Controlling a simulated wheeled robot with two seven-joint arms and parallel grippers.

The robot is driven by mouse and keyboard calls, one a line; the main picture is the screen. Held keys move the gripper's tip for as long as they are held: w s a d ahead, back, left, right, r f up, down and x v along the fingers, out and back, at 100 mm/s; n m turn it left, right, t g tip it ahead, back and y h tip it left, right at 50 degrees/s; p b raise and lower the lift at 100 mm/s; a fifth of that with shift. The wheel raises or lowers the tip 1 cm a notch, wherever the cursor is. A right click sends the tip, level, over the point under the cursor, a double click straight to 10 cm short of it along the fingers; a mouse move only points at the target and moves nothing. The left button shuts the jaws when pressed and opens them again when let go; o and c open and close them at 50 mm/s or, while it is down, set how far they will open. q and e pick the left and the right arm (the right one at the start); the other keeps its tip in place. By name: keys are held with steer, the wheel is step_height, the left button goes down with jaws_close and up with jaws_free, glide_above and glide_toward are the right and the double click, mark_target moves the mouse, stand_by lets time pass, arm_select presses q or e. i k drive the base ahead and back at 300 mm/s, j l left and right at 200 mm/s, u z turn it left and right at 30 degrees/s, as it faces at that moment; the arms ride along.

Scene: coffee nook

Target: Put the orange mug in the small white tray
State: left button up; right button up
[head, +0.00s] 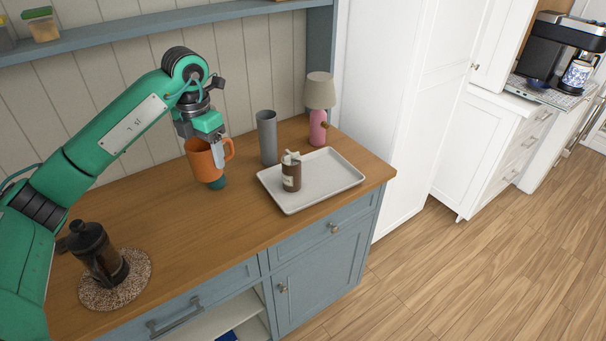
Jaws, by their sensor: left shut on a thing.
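The orange mug (202,164) is in my left gripper (215,150), whose fingers are shut on its rim. The small white tray (335,184) lies on the counter to the right of the mug. A small brown jar (291,173) with a pale bow-like top stands in the tray's left part. My right gripper is not in view.
A grey tumbler (267,137) stands between the mug and the tray, towards the wall. A pink lamp (318,125) stands behind the tray. A French press (97,255) stands on a round mat (140,271) at the front left. The tray's right part is clear.

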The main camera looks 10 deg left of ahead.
mark_target(326, 172)
steer(key=i+l, duration=0.95)
steer(key=l, duration=0.15)
